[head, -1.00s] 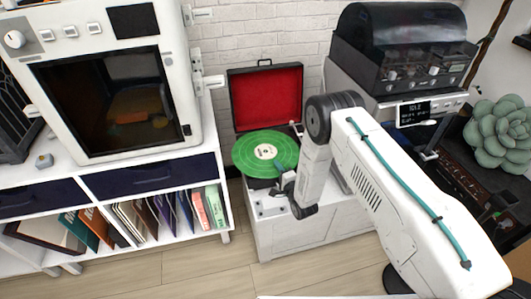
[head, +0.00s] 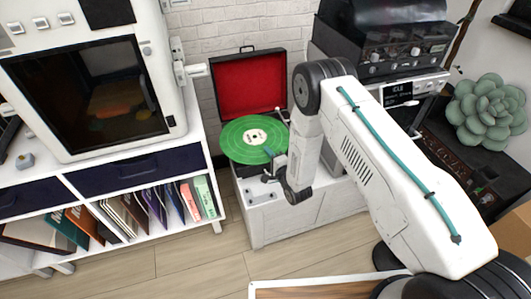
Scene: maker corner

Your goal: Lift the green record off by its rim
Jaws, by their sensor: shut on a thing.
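The green record (head: 240,143), with a pale label at its centre, lies about level over the open record player. The player's black case has a raised lid with a red lining (head: 249,84). The case's dark body is partly covered by the record. My gripper (head: 270,159) is at the record's near right edge, shut on its rim. The fingertips are small and partly hidden by my wrist. I cannot tell clearly how large a gap lies between the record and the platter.
The player stands on a pale cabinet (head: 292,212). A white shelf unit (head: 217,222) with upright sleeves and a large white machine (head: 165,30) stand left. Dark-lidded equipment (head: 385,45) and a green succulent (head: 487,108) are right. A light-rimmed board edge (head: 320,281) shows at the bottom.

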